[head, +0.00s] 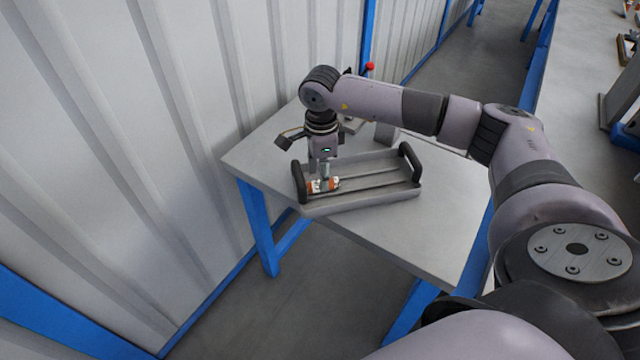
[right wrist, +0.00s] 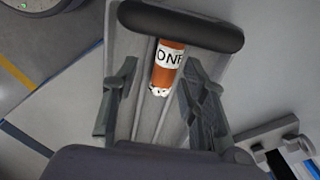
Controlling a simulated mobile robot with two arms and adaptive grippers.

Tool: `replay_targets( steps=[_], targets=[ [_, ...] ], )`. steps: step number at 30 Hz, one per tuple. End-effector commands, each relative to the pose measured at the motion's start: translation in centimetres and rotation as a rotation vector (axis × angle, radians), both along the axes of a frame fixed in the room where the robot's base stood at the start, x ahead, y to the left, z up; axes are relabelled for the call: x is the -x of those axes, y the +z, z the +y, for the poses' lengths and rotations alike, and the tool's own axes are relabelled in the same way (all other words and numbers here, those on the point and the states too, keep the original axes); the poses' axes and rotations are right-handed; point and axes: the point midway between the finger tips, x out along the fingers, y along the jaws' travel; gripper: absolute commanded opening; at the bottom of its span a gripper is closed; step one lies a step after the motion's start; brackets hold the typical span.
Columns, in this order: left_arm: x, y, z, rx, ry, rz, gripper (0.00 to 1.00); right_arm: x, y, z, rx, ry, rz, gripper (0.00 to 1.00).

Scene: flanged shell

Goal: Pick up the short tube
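The short tube (head: 334,184) is orange with a white band and lies at the left end of a grey tray (head: 360,203). In the right wrist view the tube (right wrist: 168,68) shows a white label with black letters and a pale end. My right gripper (head: 320,174) points down over the tube, its fingers partly covering it. In the right wrist view the right gripper's fingers (right wrist: 158,82) are spread, one on each side of the tube, with gaps between. Whether the fingertips reach down to its level is hard to tell. My left gripper is not in view.
The tray has a black handle (head: 298,182) close to the gripper and another handle (head: 410,162) at the right end. It stands on a grey table (head: 455,200) with blue legs. A corrugated wall (head: 150,120) runs close along the left. The tray's right part is empty.

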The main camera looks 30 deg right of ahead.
Motion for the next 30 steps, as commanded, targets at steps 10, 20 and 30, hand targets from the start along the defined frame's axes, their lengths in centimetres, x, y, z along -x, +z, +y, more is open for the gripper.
replay_targets(
  steps=[10,20,30],
  targets=[
    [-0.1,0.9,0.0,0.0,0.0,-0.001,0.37,-0.4,-4.1,-0.2,0.0,0.001,0.002,0.4],
    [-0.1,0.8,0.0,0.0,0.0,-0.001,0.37,-0.2,-4.5,-0.1,0.0,0.002,0.006,0.35],
    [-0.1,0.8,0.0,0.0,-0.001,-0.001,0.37,0.0,-4.7,-0.1,-0.001,0.003,0.01,0.12]
  ],
)
